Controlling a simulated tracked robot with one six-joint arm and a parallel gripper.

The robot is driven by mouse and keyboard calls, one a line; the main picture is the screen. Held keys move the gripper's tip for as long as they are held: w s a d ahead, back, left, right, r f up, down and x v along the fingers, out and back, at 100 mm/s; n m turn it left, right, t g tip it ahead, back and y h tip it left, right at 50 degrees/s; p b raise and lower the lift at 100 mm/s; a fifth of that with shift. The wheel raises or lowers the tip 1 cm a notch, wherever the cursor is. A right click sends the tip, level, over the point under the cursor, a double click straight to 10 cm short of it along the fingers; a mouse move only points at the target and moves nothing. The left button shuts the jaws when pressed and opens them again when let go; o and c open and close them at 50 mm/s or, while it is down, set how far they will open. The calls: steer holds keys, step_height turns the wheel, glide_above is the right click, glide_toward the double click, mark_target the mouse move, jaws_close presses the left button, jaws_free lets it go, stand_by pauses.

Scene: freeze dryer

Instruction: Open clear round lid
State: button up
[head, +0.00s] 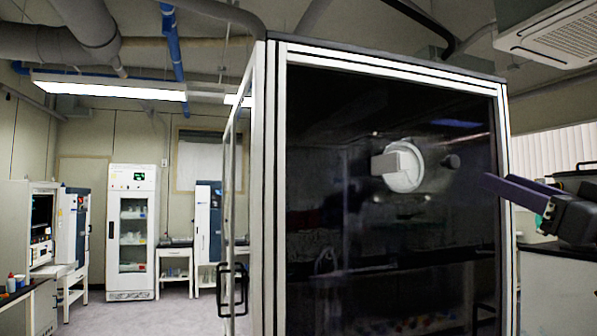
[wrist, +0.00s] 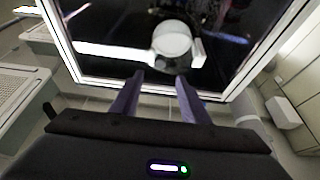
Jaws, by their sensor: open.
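My gripper (head: 487,182) comes in from the right edge in the head view, to the right of the lid. In the wrist view my gripper (wrist: 160,77) has its two purple fingers apart with nothing between them. The fingers are short of the lid and do not appear to touch it.
The cabinet's dark panel (head: 390,270) has a pale metal frame. A small dark knob (head: 452,161) sits right of the lid. A black handle (head: 232,290) stands out at the cabinet's left side. A glass-door cabinet (head: 132,230) stands at the back left, with open floor before it.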

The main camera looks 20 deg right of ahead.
mark_target(456, 164)
steer(key=x, duration=1)
steer(key=shift+w, duration=0.1)
jaws_close()
stand_by(0.4)
steer(key=shift+d, duration=0.1)
